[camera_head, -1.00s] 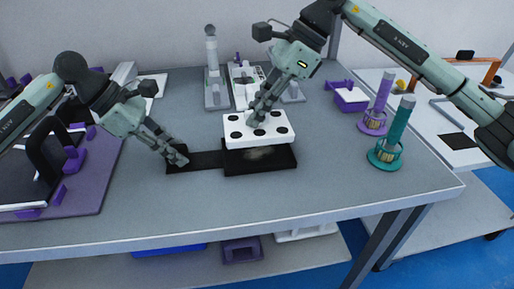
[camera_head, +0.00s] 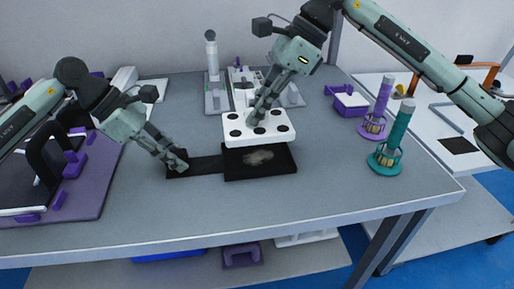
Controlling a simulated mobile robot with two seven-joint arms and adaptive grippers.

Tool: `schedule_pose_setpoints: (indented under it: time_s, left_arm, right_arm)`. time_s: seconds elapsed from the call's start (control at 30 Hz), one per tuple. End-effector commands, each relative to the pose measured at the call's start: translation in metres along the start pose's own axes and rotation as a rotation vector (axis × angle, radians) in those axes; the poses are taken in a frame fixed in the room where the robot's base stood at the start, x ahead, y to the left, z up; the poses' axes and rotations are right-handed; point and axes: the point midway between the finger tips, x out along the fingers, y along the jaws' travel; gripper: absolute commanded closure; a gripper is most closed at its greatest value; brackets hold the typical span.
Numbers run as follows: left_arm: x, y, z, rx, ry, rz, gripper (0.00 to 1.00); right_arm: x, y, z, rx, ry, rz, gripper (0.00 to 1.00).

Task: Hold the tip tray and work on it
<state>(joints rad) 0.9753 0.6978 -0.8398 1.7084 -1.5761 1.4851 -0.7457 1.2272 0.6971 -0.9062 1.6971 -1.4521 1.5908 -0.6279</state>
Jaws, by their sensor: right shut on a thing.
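The tip tray seems to be the white block with several dark round holes (camera_head: 236,133), in the middle of the table. My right gripper (camera_head: 257,118) is shut on this white tray and holds it tilted, just above the back part of a black flat holder. The black holder (camera_head: 232,172) lies on the table, with a pale patch in its square part and a strip reaching left. My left gripper (camera_head: 177,163) is at the left end of that strip, fingers low at it. Its fingertips are too small to tell whether they grip it.
Teal (camera_head: 397,130) and purple (camera_head: 380,105) cylindrical stands are at the right of the grey table (camera_head: 300,212). A purple holder with a white block (camera_head: 350,101) is behind them. Grey devices (camera_head: 213,75) stand at the back. A purple-based machine (camera_head: 95,175) is at left. The front is clear.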

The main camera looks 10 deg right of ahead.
Motion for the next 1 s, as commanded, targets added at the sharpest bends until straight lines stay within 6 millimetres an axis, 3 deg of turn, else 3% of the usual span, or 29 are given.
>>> schedule_pose_setpoints:
  time_s: [0.2, 0.8, 1.0]
  left_arm:
    - [0.002, -0.001, -0.002, -0.003, 0.004, -0.004, 0.6]
    - [-0.001, 0.0, 0.001, 0.0, -0.002, 0.0, 0.6]
    - [-0.022, 0.001, 0.001, 0.0, -0.002, 0.004, 0.6]
  right_arm:
    - [0.0, 0.0, 0.0, 0.0, 0.0, 0.0, 1.0]
    - [0.0, 0.0, 0.0, 0.0, 0.0, 0.0, 1.0]
    - [0.0, 0.0, 0.0, 0.0, 0.0, 0.0, 1.0]
